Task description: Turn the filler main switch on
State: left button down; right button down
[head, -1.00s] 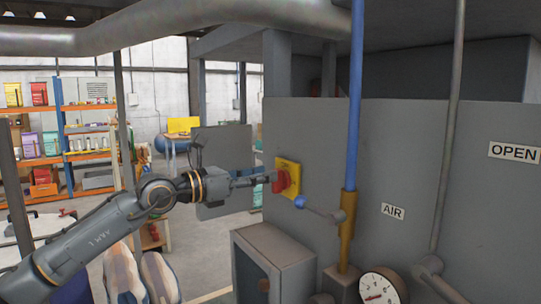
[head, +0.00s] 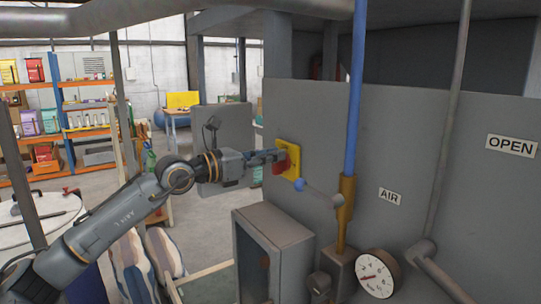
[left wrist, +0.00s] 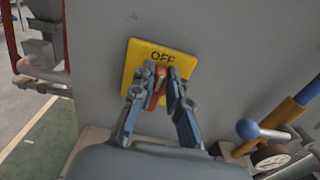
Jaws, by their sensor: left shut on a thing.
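The main switch is a red handle (head: 278,168) on a yellow plate (head: 293,160), fixed to the grey cabinet wall. In the left wrist view the yellow plate (left wrist: 139,62) reads "OFF" above the red handle (left wrist: 154,98). My left gripper (head: 280,156) reaches it from the left in the head view. Its two fingers (left wrist: 160,82) are shut on the red handle, one on each side, and hide part of it. The plate looks tilted in the wrist view. My right gripper is in neither view.
A blue-knobbed lever (head: 300,185) sits just right of and below the switch, beside a blue pipe (head: 356,90). A grey box (head: 273,245) and a gauge (head: 378,273) are below. Striped sacks (head: 160,262) stand under my left arm.

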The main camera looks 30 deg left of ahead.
aim_at(288, 165)
pick_arm(q)
jog(key=m+b, duration=0.3)
jog(key=m, duration=0.2)
jog(key=d+f+m+b, duration=0.1)
jog(key=m+b, duration=0.2)
jog(key=m, duration=0.2)
jog(key=d+m+b, duration=0.1)
jog(key=m+b, duration=0.1)
jog(key=m, duration=0.2)
jog(key=shift+s+f+m+b, duration=0.35)
jog(key=shift+s+m+b, duration=0.05)
jog(key=shift+f+m+b, duration=0.25)
jog(key=shift+m+b, duration=0.3)
jog(key=shift+m, duration=1.25)
jog(key=c, duration=1.3)
grip_release()
